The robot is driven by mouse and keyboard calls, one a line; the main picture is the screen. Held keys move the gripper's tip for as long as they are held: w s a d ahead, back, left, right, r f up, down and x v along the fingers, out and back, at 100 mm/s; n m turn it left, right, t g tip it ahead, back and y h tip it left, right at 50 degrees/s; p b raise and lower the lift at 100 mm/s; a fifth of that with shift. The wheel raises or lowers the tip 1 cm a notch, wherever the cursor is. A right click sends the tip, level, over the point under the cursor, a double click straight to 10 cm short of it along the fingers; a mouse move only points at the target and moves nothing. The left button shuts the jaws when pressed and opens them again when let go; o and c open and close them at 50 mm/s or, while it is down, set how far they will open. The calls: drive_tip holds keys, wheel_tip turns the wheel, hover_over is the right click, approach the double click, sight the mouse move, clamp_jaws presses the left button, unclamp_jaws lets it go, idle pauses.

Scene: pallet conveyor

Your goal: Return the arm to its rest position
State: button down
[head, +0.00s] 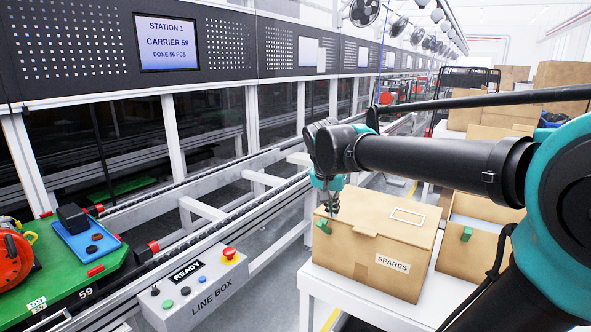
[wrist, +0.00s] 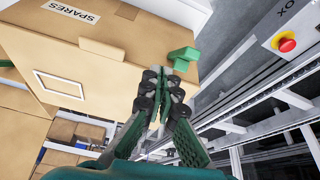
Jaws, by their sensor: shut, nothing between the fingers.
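My gripper (wrist: 166,82) is shut and empty in the wrist view, its two dark finger linkages meeting at the tips. In the head view my gripper (head: 328,205) hangs at the end of my arm, in front of the back left part of a closed cardboard box labelled SPARES (head: 375,258). A green clip (head: 323,226) sits on the box's left side; it also shows in the wrist view (wrist: 183,54) just beyond the fingertips. I cannot tell whether the fingertips touch the box.
A second carton (head: 478,238) stands right of the SPARES box on a white table (head: 352,306). The grey LINE BOX (head: 192,290) with a red button stands left. A green carrier (head: 62,300) holds a blue tray (head: 88,243) and an orange reel (head: 12,262). Conveyor rails run behind.

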drive_tip(key=s+d+f+n+y, duration=0.1)
drive_tip(key=s+d+f+n, duration=0.1)
drive_tip(key=s+f, duration=0.5)
drive_tip(key=s+d+f+n+y, duration=0.1)
drive_tip(key=s+d+f+n, duration=0.2)
drive_tip(key=s+f, duration=0.4)
wheel_tip(320, 180, down, 9)
drive_tip(key=shift+s+d+r, duration=0.2)
drive_tip(key=shift+s+d, duration=0.05)
drive_tip(key=shift+d, duration=0.45)
